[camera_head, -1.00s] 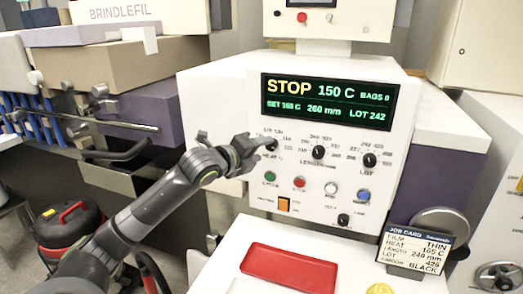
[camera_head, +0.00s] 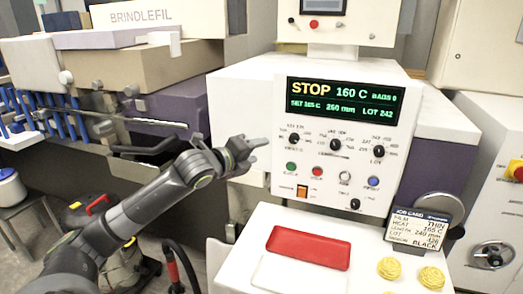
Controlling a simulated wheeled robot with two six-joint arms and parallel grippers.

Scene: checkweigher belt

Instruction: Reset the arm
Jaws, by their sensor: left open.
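My left gripper (camera_head: 248,150) is open and empty, in front of the white machine's left side. Its fingertips are left of the heat knob (camera_head: 293,138) and appear apart from it. The machine's display (camera_head: 339,101) reads STOP, 160 C, set 165 C, 260 mm, LOT 242. The length knob (camera_head: 334,144) and the lot knob (camera_head: 377,152) are to the right on the same panel. My left arm comes in from the lower left. My right gripper is not in view.
A red tray (camera_head: 309,248) and yellow coils (camera_head: 389,268) lie on the white shelf below the panel. A job card (camera_head: 418,230) stands at the shelf's right.

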